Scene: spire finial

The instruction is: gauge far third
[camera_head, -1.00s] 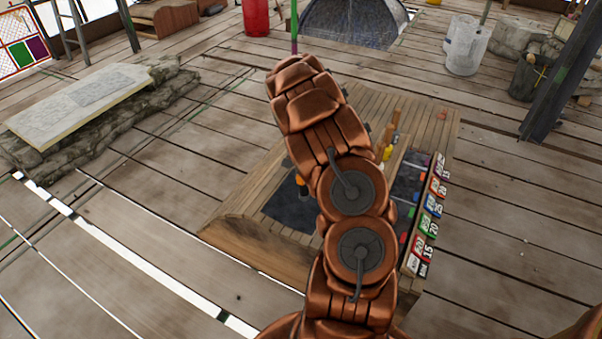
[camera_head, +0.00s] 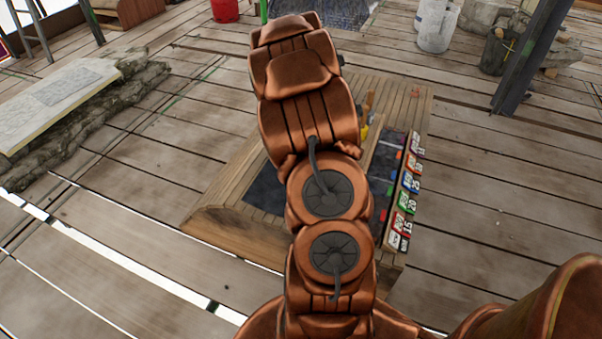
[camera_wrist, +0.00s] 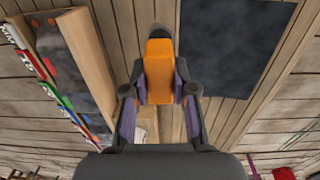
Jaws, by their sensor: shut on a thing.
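My gripper (camera_wrist: 158,88) shows in the wrist view, its two dark and purple fingers shut on an orange block-like piece (camera_wrist: 158,70) with a dark tip. The piece is held above the wooden platform (camera_wrist: 115,40). In the head view my arm hides the gripper and the piece. The platform (camera_head: 215,225) carries a dark mat (camera_head: 265,190), partly hidden behind my arm. A strip of coloured number labels (camera_head: 405,200) runs along its right edge; it also shows at the left of the wrist view (camera_wrist: 55,90). I cannot tell which part is the gauge.
Small yellow (camera_head: 364,131) and brown upright pieces stand on the platform behind my arm. A stone-edged slab (camera_head: 70,95) lies at left. White buckets (camera_head: 437,28), a dark post (camera_head: 530,55) and a red bucket (camera_head: 224,10) stand farther back. The plank floor at right is clear.

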